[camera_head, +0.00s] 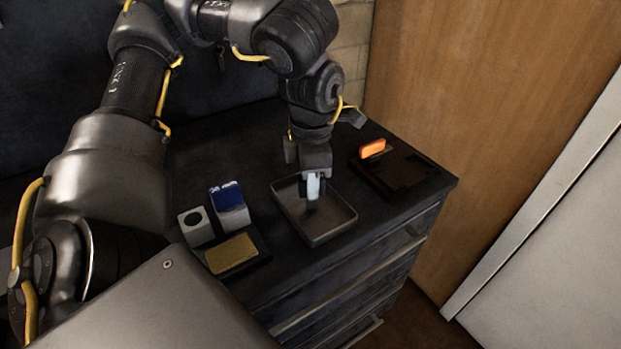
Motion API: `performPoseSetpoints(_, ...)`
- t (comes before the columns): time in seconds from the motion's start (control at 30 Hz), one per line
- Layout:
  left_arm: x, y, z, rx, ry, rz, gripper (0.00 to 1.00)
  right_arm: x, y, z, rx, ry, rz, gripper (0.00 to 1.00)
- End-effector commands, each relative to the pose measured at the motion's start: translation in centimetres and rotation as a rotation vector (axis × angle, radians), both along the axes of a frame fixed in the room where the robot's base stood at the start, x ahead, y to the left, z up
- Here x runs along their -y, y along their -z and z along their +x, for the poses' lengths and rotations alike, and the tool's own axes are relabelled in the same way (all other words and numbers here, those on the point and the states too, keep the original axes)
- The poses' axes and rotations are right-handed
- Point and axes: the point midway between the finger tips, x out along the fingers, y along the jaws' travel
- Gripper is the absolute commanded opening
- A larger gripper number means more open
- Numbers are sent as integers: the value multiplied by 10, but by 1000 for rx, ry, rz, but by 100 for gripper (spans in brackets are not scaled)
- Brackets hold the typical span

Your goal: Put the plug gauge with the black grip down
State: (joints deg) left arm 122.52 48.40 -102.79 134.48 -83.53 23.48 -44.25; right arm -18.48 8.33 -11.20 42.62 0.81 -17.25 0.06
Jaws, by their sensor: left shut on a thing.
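My left gripper (312,190) reaches down over a shallow grey metal tray (338,227) on the dark cabinet top. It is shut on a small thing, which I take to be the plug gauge. A pale strip shows at the fingertips, with a dark part just below it inside the tray outline. The fingers hide much of the held thing, and I cannot tell whether it touches the tray floor. My right gripper is not in view.
An orange-topped piece (372,148) stands at a dark fixture (407,173) right of the tray. To the left are a blue-and-white block (229,207), a grey block with a round hole (196,226) and a brass-coloured pad (231,254). The cabinet's (388,238) front edge is close to the tray.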

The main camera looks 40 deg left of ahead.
Motion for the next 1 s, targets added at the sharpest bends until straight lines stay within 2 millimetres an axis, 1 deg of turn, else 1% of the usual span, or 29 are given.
performPoseSetpoints(0.07,0,3,0,-1,0,0,0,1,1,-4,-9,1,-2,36)
performPoseSetpoints(0.1,0,3,0,-1,0,0,24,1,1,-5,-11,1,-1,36)
performPoseSetpoints(0.23,0,3,0,-1,0,1,41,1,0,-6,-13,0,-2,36)
performPoseSetpoints(0.27,0,3,0,-1,0,1,43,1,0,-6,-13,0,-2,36)
performPoseSetpoints(0.53,0,2,0,0,0,0,43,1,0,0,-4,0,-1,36)
performPoseSetpoints(0.67,0,-9,0,1,-1,0,43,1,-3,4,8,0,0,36)
performPoseSetpoints(0.77,0,-27,1,3,-1,1,43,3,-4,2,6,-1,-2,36)
performPoseSetpoints(0.83,0,-43,1,5,0,1,43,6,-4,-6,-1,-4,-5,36)
performPoseSetpoints(0.9,0,-59,1,6,-2,1,43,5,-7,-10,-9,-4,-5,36)
performPoseSetpoints(1.0,0,-80,1,5,-1,1,43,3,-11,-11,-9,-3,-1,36)
